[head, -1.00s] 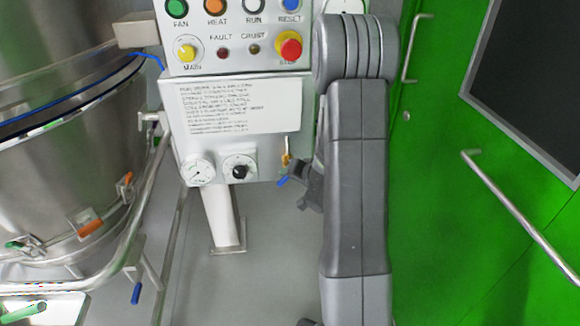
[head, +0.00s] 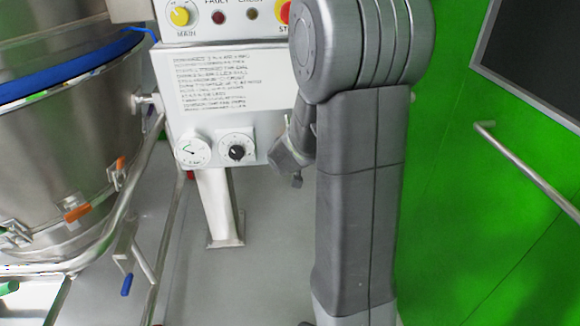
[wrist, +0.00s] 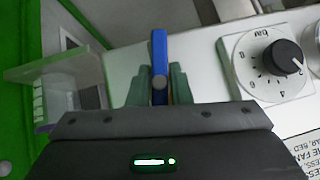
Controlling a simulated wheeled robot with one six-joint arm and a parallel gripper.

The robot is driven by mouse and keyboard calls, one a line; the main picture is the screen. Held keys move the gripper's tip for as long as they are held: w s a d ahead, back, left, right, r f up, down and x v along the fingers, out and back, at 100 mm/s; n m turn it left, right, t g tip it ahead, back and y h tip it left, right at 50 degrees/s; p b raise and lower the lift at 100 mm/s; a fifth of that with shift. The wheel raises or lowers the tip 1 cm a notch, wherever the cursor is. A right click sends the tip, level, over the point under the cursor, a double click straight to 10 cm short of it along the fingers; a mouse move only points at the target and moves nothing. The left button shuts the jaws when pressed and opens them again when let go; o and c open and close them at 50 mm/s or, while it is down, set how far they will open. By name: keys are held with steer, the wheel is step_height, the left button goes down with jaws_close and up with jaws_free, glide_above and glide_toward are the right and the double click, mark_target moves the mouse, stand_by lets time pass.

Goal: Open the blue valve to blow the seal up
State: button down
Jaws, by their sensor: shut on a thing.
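The blue valve handle (wrist: 159,52) stands between the two fingers of my gripper (wrist: 159,82) in the wrist view. My gripper is shut on it. In the head view my gripper (head: 288,158) is at the lower right corner of the white control panel (head: 262,125), and it hides the valve and its handle. On the steel vessel at the left, the seal (head: 65,82) shows as a wide, bright blue band around the upper rim. A round pressure gauge (head: 193,150) is on the panel's lower left.
A black regulator knob (head: 237,151) with a bar scale sits beside the gauge; it also shows in the wrist view (wrist: 285,57). Another blue lever (head: 126,285) hangs from the vessel's pipe frame. A green door (head: 480,220) with a rail handle stands at the right.

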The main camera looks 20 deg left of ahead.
steer(key=shift+a+f+n+h+b, duration=0.1)
steer(key=shift+f+n+h+b, duration=0.25)
steer(key=shift+b, duration=2.85)
steer(key=shift+r+t+h+b, duration=0.35)
steer(key=shift+t+b, duration=0.05)
steer(key=shift+b, duration=0.85)
steer(key=c, duration=1.3)
jaws_free()
steer(key=shift+s+r, duration=0.1)
steer(key=p+v, duration=0.4)
steer(key=v, duration=0.9)
steer(key=shift+s+d+r, duration=0.2)
steer(key=shift+d, duration=0.1)
steer(key=shift+w+f, duration=0.1)
